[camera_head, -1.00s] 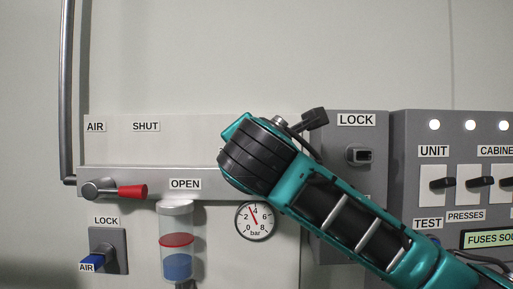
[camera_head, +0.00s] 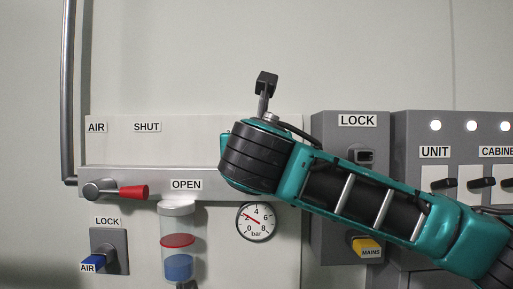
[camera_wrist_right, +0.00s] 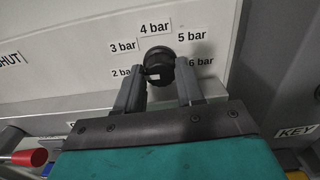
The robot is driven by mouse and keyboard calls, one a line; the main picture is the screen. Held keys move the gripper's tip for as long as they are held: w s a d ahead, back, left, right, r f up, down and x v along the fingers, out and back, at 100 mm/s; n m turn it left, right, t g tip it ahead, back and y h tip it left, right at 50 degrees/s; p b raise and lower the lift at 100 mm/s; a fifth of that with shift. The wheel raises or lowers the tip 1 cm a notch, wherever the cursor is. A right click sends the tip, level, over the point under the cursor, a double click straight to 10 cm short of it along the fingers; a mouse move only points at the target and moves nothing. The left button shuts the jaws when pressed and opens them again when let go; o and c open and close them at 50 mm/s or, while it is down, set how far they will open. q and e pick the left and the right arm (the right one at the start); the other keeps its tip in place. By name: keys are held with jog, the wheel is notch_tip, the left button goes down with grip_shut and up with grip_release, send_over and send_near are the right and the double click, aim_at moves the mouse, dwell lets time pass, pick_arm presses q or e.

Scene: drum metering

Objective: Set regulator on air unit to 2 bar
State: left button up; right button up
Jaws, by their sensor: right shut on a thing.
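The regulator knob (camera_wrist_right: 160,62) is black and round, with labels from 2 bar to 6 bar around it in the right wrist view. My right gripper (camera_wrist_right: 159,76) is shut on the knob, a finger on each side. In the head view my right wrist hides the knob and the fingers. The round pressure gauge (camera_head: 257,232) below the wrist has its red needle pointing left and slightly up, close to the 2. My left gripper is out of view.
A red-handled valve (camera_head: 133,192) points toward the OPEN label. A clear bowl (camera_head: 177,258) hangs below the rail. A blue AIR key (camera_head: 94,262) sits at lower left, a yellow MAINS key (camera_head: 367,246) below my forearm. The switch cabinet (camera_head: 440,125) stands at right.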

jog(key=shift+f+n, duration=0.15)
jog(key=shift+n, duration=0.95)
jog(key=o, duration=1)
jog(key=shift+s, duration=0.1)
jog(key=s+b, duration=0.2)
jog(key=s, duration=1)
jog(key=shift+s, duration=0.4)
